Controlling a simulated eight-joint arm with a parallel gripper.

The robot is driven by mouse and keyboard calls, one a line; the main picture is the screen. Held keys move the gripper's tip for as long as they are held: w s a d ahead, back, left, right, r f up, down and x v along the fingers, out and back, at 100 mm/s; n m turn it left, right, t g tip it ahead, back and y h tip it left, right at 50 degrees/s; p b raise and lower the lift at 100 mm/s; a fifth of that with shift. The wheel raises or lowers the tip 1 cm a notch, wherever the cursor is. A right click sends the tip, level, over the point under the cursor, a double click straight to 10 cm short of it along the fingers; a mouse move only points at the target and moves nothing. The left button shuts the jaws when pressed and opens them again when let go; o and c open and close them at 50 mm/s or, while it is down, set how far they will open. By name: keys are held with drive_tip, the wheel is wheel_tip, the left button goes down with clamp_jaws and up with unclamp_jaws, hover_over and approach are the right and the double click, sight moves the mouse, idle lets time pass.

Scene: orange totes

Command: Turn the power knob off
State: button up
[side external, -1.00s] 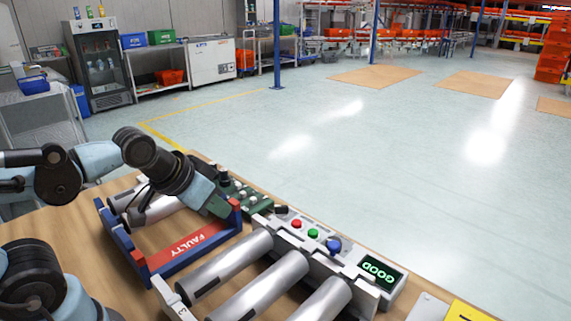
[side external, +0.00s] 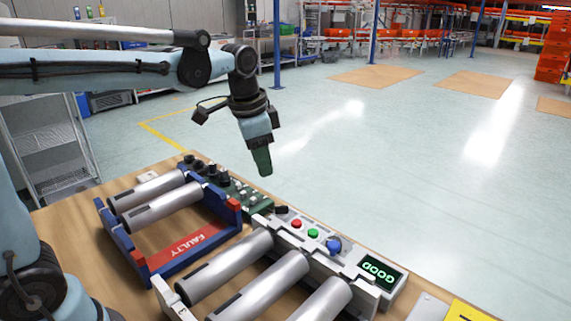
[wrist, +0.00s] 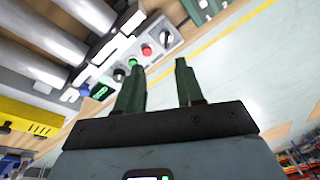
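A black knob (wrist: 167,38) sits at one end of the grey control panel (wrist: 160,27), beside a red button (wrist: 147,50) and a green button (wrist: 133,63). In the side view the black knob (side external: 281,210) is at the panel's far left end. Its exact setting is too small to read. A lit display (side external: 378,273) on the panel reads "GOOD". My gripper (side external: 263,172) hangs in the air above and slightly left of the knob, touching nothing. In the wrist view its two green fingers (wrist: 160,65) stand apart with nothing between them.
A blue rack (side external: 165,262) marked "FAULTY" holds metal cylinders left of the panel. More cylinders (side external: 265,290) lie in front of it. A green circuit board (side external: 245,195) lies behind the rack. The space above the panel is clear.

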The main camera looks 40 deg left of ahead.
drive_tip(key=m+g, duration=0.2)
hover_over(282, 206)
drive_tip(key=s, duration=0.1)
drive_tip(key=f, duration=0.1)
drive_tip(key=m, duration=0.1)
drive_tip(key=f, duration=0.8)
drive_tip(key=w+f, duration=0.1)
drive_tip(key=f, duration=0.4)
clamp_jaws()
